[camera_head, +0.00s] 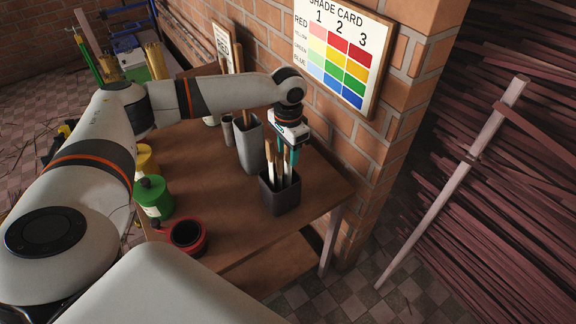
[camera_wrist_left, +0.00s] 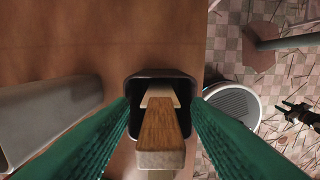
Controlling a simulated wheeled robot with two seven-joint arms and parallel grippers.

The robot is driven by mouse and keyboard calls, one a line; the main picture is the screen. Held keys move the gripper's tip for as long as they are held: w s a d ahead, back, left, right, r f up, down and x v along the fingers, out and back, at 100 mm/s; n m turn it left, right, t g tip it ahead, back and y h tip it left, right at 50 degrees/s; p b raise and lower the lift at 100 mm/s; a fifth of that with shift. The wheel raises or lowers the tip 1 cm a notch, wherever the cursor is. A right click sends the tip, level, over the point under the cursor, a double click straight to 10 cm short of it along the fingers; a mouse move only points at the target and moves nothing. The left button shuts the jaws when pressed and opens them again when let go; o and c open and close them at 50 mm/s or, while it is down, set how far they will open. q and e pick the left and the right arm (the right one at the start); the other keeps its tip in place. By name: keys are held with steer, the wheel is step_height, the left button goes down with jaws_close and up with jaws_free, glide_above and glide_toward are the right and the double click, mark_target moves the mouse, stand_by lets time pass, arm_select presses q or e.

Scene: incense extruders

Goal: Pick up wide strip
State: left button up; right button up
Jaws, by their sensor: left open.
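A dark square cup (camera_head: 281,196) stands near the table's right end and holds several upright wooden strips (camera_head: 280,170). My left gripper (camera_head: 284,152) is directly over the cup, pointing down at the strips' upper ends. In the left wrist view its two green fingers are apart, on either side of a broad brown strip (camera_wrist_left: 161,125) with a pale end. A paler strip (camera_wrist_left: 160,92) shows behind it inside the cup (camera_wrist_left: 160,75). I see a gap between the fingers and the brown strip. I cannot tell for sure which strip is the wide one.
A tall grey container (camera_head: 249,145) stands just behind the cup. A green jar (camera_head: 154,198) and a red-rimmed pot (camera_head: 187,236) are at the table's left front. A brick wall with a shade card (camera_head: 345,50) rises behind. A round white-rimmed object (camera_wrist_left: 233,104) is beyond the table edge.

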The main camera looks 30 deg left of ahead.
arm_select(q)
jaws_close()
steer(key=shift+r, duration=0.1)
step_height(320, 180, up, 31)
steer(key=p, duration=1.5)
stand_by(0.5)
